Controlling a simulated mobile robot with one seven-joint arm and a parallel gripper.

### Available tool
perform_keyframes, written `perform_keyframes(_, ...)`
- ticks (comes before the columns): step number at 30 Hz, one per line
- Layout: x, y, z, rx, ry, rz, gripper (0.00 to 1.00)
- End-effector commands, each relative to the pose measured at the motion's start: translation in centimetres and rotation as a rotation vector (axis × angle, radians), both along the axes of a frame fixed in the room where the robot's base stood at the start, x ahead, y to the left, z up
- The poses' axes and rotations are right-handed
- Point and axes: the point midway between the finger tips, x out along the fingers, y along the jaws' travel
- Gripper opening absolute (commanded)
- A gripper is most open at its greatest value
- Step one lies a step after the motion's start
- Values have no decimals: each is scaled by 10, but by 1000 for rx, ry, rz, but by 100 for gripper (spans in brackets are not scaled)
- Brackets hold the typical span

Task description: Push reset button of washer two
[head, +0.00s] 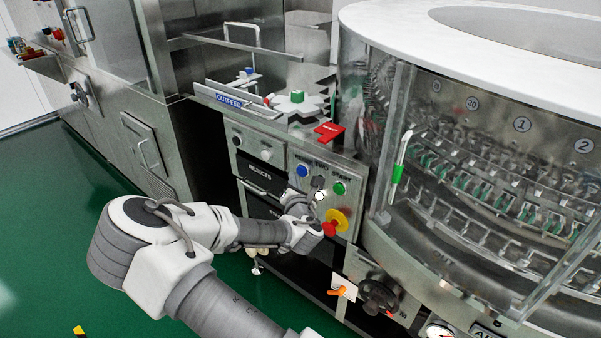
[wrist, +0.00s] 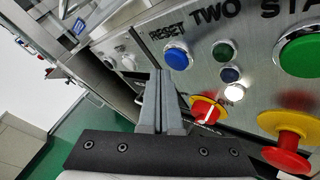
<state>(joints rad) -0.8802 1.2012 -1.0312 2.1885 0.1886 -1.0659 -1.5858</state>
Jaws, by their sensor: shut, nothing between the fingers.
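The control panel of washer two (head: 322,174) has a blue button (head: 302,171) at its upper left. In the wrist view this blue button (wrist: 177,59) sits below the RESET label (wrist: 168,33), next to the word TWO. My gripper (head: 294,196) is in front of the panel's lower left, below the blue button. In the wrist view my gripper (wrist: 162,75) has its two fingers together and empty. The fingertips appear just below and left of the blue button; I cannot tell whether they touch the panel.
A green start button (wrist: 302,55) is on the right. Small indicators, one lit white (wrist: 234,92), sit between. A red knob on a yellow plate (head: 335,222) is close to my wrist. A red-handled switch (wrist: 207,109) is right of my fingers. The glass-sided drum (head: 480,170) stands right.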

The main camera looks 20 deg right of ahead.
Motion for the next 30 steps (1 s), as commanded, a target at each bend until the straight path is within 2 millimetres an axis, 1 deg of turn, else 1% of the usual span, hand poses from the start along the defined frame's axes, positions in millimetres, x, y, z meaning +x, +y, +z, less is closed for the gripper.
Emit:
perform_keyframes(7, 5, -6, 0, 0, -1, 0, 0)
perform_keyframes(30, 7, -11, 0, 0, 0, 0, 0)
